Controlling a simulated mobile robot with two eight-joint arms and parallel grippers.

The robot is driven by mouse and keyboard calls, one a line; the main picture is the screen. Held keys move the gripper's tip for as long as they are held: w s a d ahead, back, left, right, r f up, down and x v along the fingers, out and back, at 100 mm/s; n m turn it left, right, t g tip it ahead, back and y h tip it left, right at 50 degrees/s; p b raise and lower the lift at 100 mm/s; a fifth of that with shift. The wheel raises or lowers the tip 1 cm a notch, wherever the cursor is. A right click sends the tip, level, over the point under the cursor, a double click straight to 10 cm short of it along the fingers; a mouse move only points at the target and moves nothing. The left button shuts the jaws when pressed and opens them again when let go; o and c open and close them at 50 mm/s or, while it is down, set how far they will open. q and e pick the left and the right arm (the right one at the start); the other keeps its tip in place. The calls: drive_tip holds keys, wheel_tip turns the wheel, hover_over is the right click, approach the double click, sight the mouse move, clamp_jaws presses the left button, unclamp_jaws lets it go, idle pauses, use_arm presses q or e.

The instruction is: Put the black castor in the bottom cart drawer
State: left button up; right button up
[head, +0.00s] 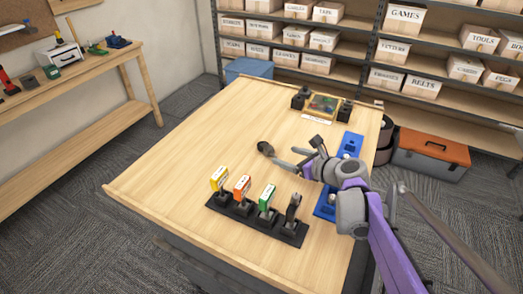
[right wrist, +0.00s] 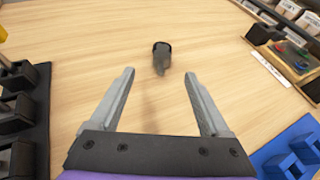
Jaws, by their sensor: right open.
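The black castor (head: 265,148), dark with a greyish lower part, lies on the wooden worktop (head: 180,165) near its middle. In the right wrist view the castor (right wrist: 162,56) is ahead, roughly centred between and just beyond the fingertips. My right gripper (head: 287,157) is open and empty, right of the castor and apart from it; its two fingers also show in the right wrist view (right wrist: 159,76). A dark grey body (head: 230,262) shows under the worktop's front edge; no drawer can be made out. My left gripper is not in view.
A black rack (head: 239,211) with yellow, orange and green items stands near the front. A blue holder (head: 350,143) lies at the right, partly behind my arm. A framed tray (head: 322,104) with black blocks is at the back. The worktop's left side is clear.

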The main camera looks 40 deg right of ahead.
sight(271, 149)
drive_tip(key=shift+w+d+f+m, duration=0.1)
drive_tip(key=shift+w+m, duration=0.05)
drive_tip(key=shift+m, duration=0.15)
drive_tip(key=x, duration=1)
drive_tip(key=shift+w+d+f+b, duration=0.1)
drive_tip(key=shift+w+b, duration=0.05)
drive_tip(key=shift+b, duration=0.2)
clamp_jaws()
